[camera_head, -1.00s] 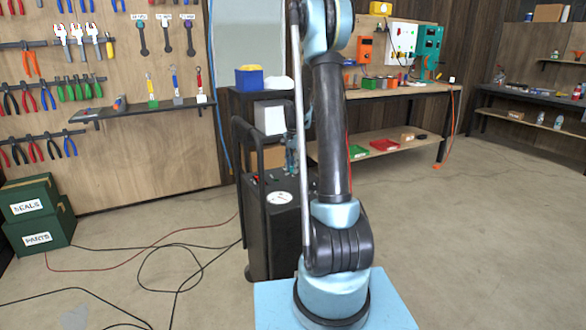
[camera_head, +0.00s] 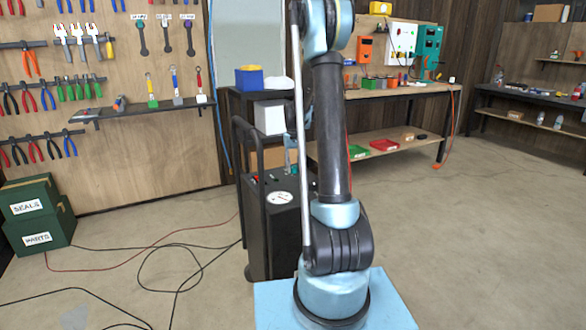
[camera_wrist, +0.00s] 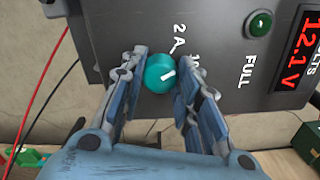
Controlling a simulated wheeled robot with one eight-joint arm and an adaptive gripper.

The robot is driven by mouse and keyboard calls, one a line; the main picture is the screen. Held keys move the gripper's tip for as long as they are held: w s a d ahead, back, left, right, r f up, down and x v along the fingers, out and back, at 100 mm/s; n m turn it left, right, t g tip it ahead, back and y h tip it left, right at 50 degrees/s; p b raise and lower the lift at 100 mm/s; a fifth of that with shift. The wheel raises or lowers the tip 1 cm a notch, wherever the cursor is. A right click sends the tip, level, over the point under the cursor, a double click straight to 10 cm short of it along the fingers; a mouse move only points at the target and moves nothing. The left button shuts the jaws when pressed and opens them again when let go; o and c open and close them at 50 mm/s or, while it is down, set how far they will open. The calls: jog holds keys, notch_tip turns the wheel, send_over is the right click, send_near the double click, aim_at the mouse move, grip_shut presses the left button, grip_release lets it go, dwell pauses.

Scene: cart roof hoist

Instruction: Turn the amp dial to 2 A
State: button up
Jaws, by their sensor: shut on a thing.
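The amp dial (camera_wrist: 160,73) is a round teal knob with a white pointer mark, on the cart's dark grey panel (camera_wrist: 228,104) in the wrist view. My gripper (camera_wrist: 157,80) has its two blue fingers closed around the dial, one on each side. The white mark points to the right of the picture, towards the partly hidden "10" label rather than the "2 A" label.
A red display (camera_wrist: 301,47) reads 12.1 V, beside a green "FULL" light (camera_wrist: 259,23). Red and black cables hang at the panel's left. In the head view a workbench (camera_head: 400,93) stands behind and green crates (camera_head: 38,222) stand left; cables cross the floor.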

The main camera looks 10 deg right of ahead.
jog(key=n, duration=0.5)
jog(key=shift+n, duration=0.3)
dwell(0.4)
jog(key=o, duration=1.1)
jog(key=shift+r, duration=0.1)
notch_tip(320, 180, up, 12)
jog(key=shift+w+f, duration=0.1)
jog(key=shift+f, duration=0.05)
